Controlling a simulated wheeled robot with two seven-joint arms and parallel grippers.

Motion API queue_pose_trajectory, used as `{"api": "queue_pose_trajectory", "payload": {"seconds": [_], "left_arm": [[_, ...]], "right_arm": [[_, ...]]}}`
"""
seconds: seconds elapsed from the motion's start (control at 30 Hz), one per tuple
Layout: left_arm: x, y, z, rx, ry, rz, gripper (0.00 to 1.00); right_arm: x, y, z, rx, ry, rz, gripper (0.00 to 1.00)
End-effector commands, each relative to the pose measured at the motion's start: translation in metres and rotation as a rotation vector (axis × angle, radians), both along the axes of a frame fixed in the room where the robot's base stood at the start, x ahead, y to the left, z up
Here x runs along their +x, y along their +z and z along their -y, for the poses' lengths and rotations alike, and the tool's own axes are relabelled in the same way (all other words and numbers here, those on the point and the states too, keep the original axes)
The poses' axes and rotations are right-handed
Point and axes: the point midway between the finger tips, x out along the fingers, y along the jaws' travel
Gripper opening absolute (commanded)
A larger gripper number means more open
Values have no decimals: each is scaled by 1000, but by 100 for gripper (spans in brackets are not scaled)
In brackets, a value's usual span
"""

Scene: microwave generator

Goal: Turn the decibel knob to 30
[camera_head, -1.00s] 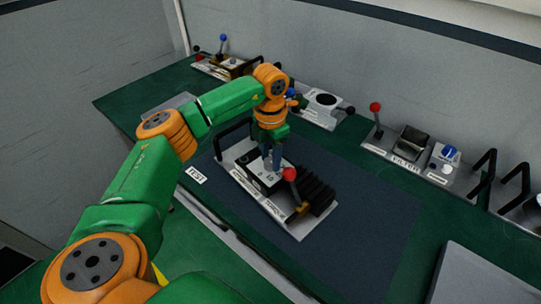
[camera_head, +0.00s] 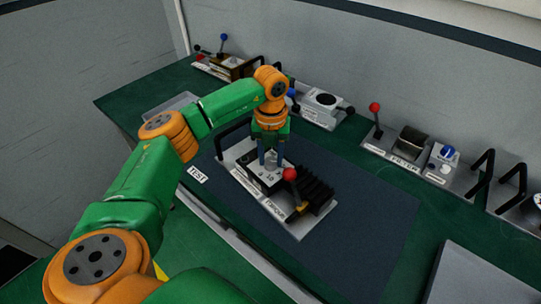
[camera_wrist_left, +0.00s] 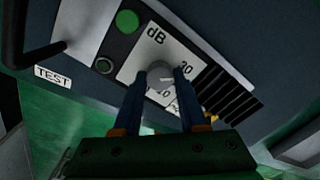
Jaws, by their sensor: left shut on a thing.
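The decibel knob is a small grey round knob (camera_wrist_left: 159,73) on a white plate marked "dB" (camera_wrist_left: 155,35), with numbers around it, partly hidden by my fingers. The plate is on the attenuator unit (camera_head: 290,215) on the dark mat. My left gripper (camera_head: 271,160) comes down from above and is shut on the knob, one finger on each side. Its blue fingers (camera_wrist_left: 157,88) also show in the left wrist view. The knob's pointer direction cannot be read clearly. My right gripper is not in view.
A red-topped lever (camera_head: 290,174) and black fins (camera_head: 316,190) stand close to the knob. A green button (camera_wrist_left: 127,21) is beside the dB plate. Other units, including one with a blue knob (camera_head: 448,152), line the back wall. The mat's right side (camera_head: 375,220) is clear.

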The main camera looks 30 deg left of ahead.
Motion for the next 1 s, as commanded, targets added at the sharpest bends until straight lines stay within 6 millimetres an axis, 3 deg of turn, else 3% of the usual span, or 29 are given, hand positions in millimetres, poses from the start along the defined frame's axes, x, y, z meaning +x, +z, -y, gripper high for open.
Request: {"api": "queue_pose_trajectory", "payload": {"seconds": [0.73,0.77,0.8,0.87,1.0], "left_arm": [[-1,-2,0,-1,80,-5,0],[-1,-2,0,-1,80,-5,44],[-1,-2,0,-1,80,-5,55],[-1,-1,0,-1,80,-5,71],[-1,-1,0,-1,80,-3,72]], "right_arm": [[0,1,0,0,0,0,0],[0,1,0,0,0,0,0],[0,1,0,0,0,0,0],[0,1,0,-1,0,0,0],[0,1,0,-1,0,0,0]]}}
